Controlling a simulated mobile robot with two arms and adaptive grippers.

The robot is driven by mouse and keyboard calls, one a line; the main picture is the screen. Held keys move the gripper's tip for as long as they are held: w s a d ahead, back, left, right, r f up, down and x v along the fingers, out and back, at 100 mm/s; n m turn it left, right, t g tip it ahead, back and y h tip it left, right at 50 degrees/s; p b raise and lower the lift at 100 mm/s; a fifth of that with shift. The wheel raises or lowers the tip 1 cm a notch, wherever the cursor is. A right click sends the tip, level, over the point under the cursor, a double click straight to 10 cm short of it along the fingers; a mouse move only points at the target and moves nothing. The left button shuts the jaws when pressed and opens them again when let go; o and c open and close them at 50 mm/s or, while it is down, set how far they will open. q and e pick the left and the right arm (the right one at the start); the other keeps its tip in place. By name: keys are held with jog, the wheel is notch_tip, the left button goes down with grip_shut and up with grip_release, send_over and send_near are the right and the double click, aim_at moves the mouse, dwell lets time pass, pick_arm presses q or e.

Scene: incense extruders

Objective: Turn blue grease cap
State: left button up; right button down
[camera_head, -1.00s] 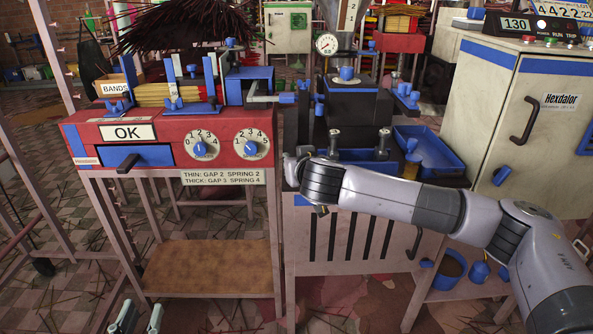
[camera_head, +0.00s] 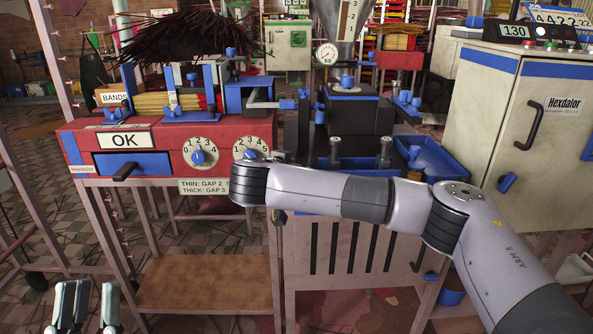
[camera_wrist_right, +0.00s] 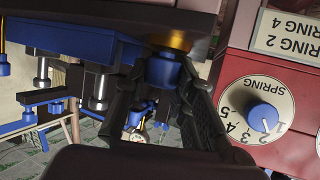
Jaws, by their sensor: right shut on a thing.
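The blue grease cap (camera_wrist_right: 160,72) shows in the right wrist view, a short blue cylinder under a brass-yellow ring. The dark fingers of my right gripper (camera_wrist_right: 164,84) stand on both sides of it and are shut on it. In the head view my right forearm reaches across to the red machine's right end, and its wrist hides both the right gripper and the cap. My left gripper (camera_head: 91,290) is at the bottom left of the head view, low in front of the red machine, with its two fingers apart and nothing between them.
The red machine (camera_head: 75,148) carries an OK sign and two numbered dials. The spring dial (camera_wrist_right: 257,112) is close to my right gripper. A dark press (camera_head: 358,112) with a blue tray (camera_head: 432,158) stands right of it, then a beige cabinet (camera_head: 480,110).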

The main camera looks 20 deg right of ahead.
jog(key=m+g+h+p, duration=0.2)
jog(key=shift+r+m, duration=0.35)
jog(key=shift+m, duration=0.05)
jog(key=m+g+h+p, duration=0.1)
jog(key=m+g, duration=0.1)
jog(key=m+g+h+p, duration=0.1)
jog(key=g, duration=0.1)
jog(key=shift+f+m, duration=0.2)
jog(key=shift+m, duration=0.2)
pick_arm(q)
jog(key=w+f+g+y, duration=0.2)
jog(key=f+g, duration=0.4)
jog(key=f, duration=0.3)
jog(key=w+a+f+g+y, duration=0.1)
jog(key=w+f+g+y, duration=0.1)
jog(key=f+g, duration=0.4)
jog(key=shift+a+f, duration=0.3)
jog(key=shift+f, duration=1.6)
pick_arm(e)
jog(key=shift+f+m+g+h, duration=0.1)
jog(key=shift+m+g+h, duration=0.4)
jog(key=shift+m+g, duration=0.4)
pick_arm(q)
jog(key=shift+s+f, duration=0.1)
jog(key=shift+f, duration=0.05)
pick_arm(e)
jog(key=shift+g, duration=0.4)
jog(key=c, duration=1.3)
grip_release()
